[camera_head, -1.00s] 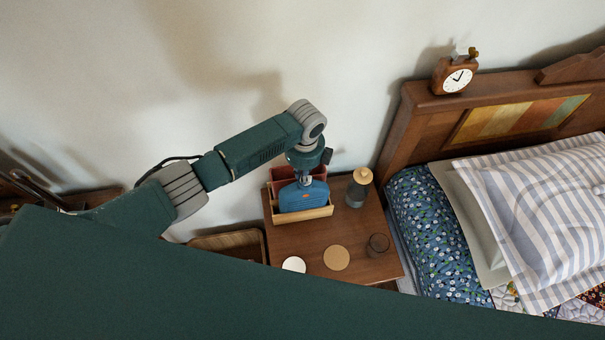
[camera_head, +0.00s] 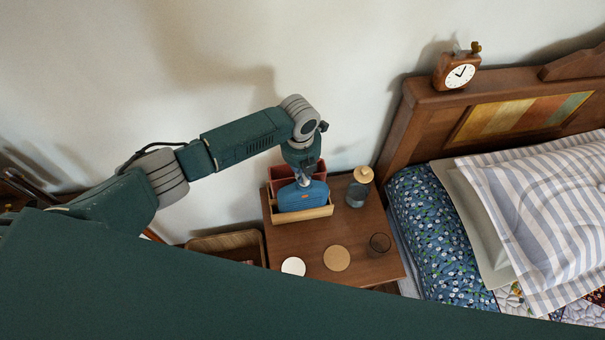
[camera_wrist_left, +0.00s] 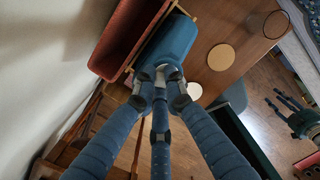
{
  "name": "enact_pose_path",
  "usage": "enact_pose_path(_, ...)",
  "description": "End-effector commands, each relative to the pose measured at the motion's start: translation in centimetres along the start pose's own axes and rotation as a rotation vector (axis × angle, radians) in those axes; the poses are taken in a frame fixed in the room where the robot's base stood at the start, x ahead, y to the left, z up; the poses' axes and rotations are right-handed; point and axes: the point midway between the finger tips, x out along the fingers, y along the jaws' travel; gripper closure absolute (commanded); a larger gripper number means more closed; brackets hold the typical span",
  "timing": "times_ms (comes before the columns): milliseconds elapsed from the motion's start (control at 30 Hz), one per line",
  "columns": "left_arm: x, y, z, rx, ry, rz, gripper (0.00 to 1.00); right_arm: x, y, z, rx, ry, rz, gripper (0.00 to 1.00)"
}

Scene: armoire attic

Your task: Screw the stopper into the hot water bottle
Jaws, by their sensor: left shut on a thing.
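The blue hot water bottle (camera_head: 300,197) stands in a wooden organiser (camera_head: 303,215) on the nightstand. Its blue body also shows in the left wrist view (camera_wrist_left: 172,42). My left gripper (camera_head: 304,180) comes down from above onto the bottle's neck. In the left wrist view its fingers (camera_wrist_left: 160,76) close together on a small part at the neck, which looks like the stopper. The fingers mostly hide the stopper and the opening, so its seating cannot be seen. My right gripper (camera_wrist_left: 283,104) shows at the right of the wrist view, away from the bottle, with its fingers apart.
The nightstand (camera_head: 300,240) also carries a carafe (camera_head: 356,194), a glass (camera_head: 379,244), a cork coaster (camera_head: 337,258) and a white disc (camera_head: 293,266). A reddish box (camera_wrist_left: 124,38) is beside the bottle. The bed headboard (camera_head: 420,125) stands to the right, the wall behind.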

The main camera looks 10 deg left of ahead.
Motion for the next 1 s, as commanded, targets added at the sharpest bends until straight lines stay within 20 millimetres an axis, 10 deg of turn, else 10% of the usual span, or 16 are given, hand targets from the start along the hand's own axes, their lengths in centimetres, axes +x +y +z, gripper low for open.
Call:
enact_pose_path(267,0.5,-0.5,-0.6,0.294,0.018,-0.028,1.0,1.7,0.0,0.2,0.0,0.0,0.0,0.6)
enact_pose_path(400,0.3,-0.5,-0.7,0.3,0.02,-0.029,0.67,1.4,0.0,0.1,0.0,0.0,0.0,0.6)
enact_pose_path(1000,0.1,-0.1,-0.2,0.292,0.013,-0.023,0.58,1.4,0.0,0.1,0.0,0.0,0.0,0.6)
